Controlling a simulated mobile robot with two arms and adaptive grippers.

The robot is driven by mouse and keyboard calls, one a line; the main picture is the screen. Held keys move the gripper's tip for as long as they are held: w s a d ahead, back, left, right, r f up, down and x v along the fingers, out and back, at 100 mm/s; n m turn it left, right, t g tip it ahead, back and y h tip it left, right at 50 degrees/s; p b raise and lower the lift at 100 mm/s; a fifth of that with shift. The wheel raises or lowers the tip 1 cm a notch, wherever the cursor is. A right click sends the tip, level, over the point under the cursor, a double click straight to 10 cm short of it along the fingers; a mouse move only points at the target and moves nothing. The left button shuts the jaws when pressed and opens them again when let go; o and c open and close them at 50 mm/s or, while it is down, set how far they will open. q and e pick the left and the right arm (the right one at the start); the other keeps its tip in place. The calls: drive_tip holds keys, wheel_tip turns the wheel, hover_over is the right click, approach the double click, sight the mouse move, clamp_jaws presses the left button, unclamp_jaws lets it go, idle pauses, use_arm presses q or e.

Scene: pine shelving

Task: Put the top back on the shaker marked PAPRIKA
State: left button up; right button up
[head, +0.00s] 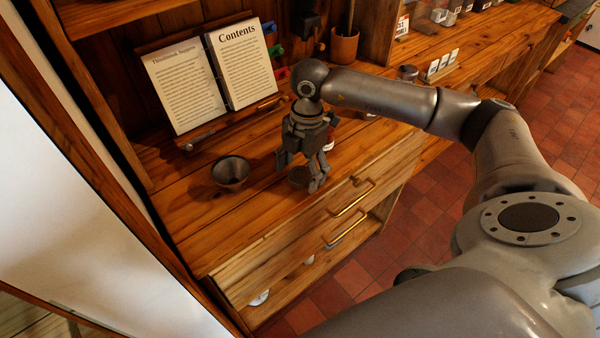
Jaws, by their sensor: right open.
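My right gripper (300,173) points down over the wooden counter, in front of the open book, with its fingers apart. A small brown round object (299,178) shows between and behind the fingers. I cannot tell whether it is a shaker or a top, or whether the fingers touch it. A small red and white item (329,144) stands just behind the gripper, mostly hidden by it. No PAPRIKA marking is legible, and I cannot pick out the shaker or its top for sure. My left gripper is out of view.
A dark bowl (230,172) sits left of the gripper. An open book (215,75) leans on a stand behind. A terracotta pot (344,46) and a small jar (408,73) stand further back. Brass-handled drawers (351,199) are below the counter's front edge. The front left counter is clear.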

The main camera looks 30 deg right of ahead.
drive_tip(key=shift+c, duration=0.3)
drive_tip(key=c, duration=0.7)
drive_tip(key=shift+r, duration=0.15)
drive_tip(key=shift+r+b, duration=0.45)
drive_tip(key=shift+r, duration=0.15)
drive_tip(key=s+a+r+b, duration=0.2)
drive_tip(key=s+r+b, duration=0.1)
drive_tip(key=s+r, duration=0.8)
drive_tip(key=s, duration=0.3)
drive_tip(key=shift+a+r, duration=0.15)
drive_tip(key=shift+r, duration=0.1)
drive_tip(key=shift+w, duration=0.1)
